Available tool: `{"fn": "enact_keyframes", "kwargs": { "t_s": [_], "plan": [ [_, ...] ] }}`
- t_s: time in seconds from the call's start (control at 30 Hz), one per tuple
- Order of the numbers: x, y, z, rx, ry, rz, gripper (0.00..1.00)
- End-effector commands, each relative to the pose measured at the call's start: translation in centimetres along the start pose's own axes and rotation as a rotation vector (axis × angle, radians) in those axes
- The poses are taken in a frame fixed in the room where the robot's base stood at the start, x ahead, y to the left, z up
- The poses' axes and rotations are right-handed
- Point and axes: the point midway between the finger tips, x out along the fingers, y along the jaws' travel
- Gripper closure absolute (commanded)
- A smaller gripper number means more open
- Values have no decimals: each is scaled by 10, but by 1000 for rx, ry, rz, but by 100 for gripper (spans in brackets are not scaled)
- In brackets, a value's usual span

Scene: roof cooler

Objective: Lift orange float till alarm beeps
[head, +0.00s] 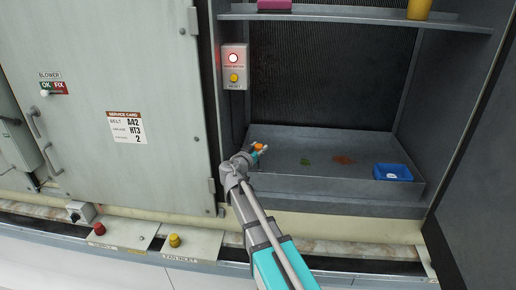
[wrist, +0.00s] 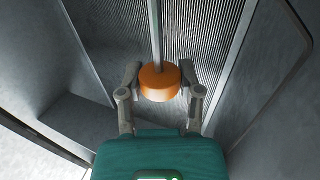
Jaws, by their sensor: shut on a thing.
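The orange float (wrist: 159,82) is a short round disc on a thin upright rod (wrist: 156,30) in the wrist view. My gripper (wrist: 160,88) has a finger on each side of the float and is shut on it. In the head view the float (head: 258,146) shows small at the left end of the grey pan, with my gripper (head: 257,151) at it. The alarm box (head: 234,67) on the left post of the bay has a lit red lamp (head: 233,58) above a yellow reset button (head: 234,77).
The grey pan (head: 330,188) holds a blue tray (head: 393,172) at right, with a green and a reddish patch on its floor. A shelf (head: 360,17) crosses above. A closed cabinet door (head: 110,120) stands left. Red (head: 99,229) and yellow (head: 175,240) knobs sit on the front ledge.

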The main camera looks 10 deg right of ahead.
Motion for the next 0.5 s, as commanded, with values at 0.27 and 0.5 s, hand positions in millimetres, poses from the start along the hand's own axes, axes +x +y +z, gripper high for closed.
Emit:
{"fn": "enact_keyframes", "kwargs": {
  "t_s": [0.27, 0.5],
  "plan": [
    [0, -1, -4, 0, 1, -2, 100],
    [0, -1, -4, 0, 1, -2, 30]
  ]
}}
